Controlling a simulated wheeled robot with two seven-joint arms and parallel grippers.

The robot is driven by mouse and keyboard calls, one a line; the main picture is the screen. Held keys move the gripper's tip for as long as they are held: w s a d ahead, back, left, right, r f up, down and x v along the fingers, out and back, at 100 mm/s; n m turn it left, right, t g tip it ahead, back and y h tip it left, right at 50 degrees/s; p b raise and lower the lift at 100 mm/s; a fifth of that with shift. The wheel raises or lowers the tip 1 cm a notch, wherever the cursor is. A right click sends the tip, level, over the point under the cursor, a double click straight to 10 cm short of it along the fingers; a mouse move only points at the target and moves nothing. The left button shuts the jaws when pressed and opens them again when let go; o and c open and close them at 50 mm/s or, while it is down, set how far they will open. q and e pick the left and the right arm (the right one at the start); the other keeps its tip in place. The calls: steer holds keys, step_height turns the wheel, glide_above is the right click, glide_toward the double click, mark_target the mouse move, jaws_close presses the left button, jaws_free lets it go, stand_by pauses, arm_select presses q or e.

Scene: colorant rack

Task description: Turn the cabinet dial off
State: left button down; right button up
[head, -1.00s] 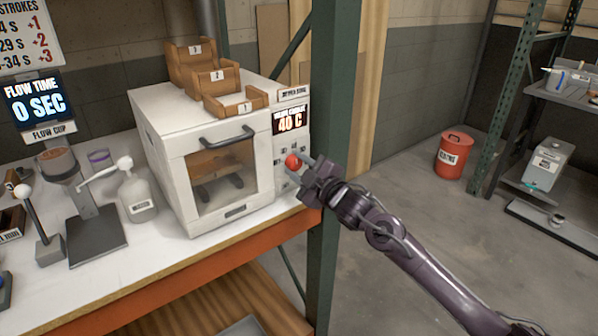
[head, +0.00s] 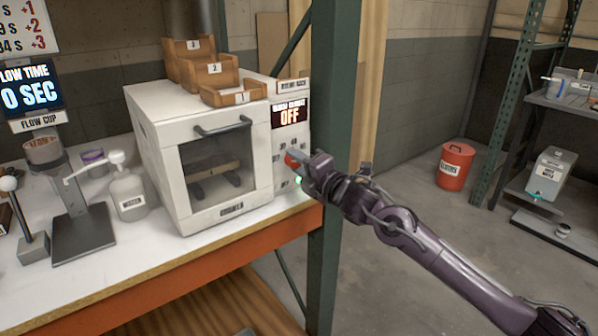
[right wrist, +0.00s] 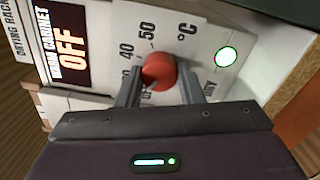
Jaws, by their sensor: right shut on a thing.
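The white warm cabinet (head: 160,130) stands on the bench with its door shut and its window dark. Its display (head: 290,113) reads OFF. The red dial (head: 291,159) is on the front panel below the display, partly hidden by my right gripper (head: 298,167). In the right wrist view the red dial (right wrist: 159,71) sits between the two fingers of my right gripper (right wrist: 160,88), which is shut on it. A green light (right wrist: 227,56) glows beside the dial's scale. My left gripper is not in view.
Wooden step trays (head: 213,75) stand on the cabinet. A pump bottle (head: 128,195) and flow cup stand (head: 80,235) are on the bench at left. A green post (head: 338,120) rises close behind my right arm. A red bin (head: 455,165) stands on the floor.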

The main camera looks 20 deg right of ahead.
steer(key=shift+f+n+b, duration=0.15)
steer(key=shift+n+b, duration=0.55)
steer(key=shift+n, duration=0.4)
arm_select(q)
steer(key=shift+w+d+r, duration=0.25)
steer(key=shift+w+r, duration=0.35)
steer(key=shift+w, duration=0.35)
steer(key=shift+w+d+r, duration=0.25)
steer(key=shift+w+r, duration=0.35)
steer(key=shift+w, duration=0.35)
arm_select(e)
steer(key=shift+n, duration=0.4)
steer(key=o, duration=1)
steer(key=shift+s, duration=0.1)
steer(key=shift+s+d, duration=0.2)
steer(key=shift+s, duration=0.1)
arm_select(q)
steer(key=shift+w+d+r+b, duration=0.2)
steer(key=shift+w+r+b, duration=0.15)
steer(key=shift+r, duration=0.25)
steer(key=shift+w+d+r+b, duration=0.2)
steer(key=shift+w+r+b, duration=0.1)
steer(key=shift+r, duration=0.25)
arm_select(e)
steer(key=v, duration=0.7)
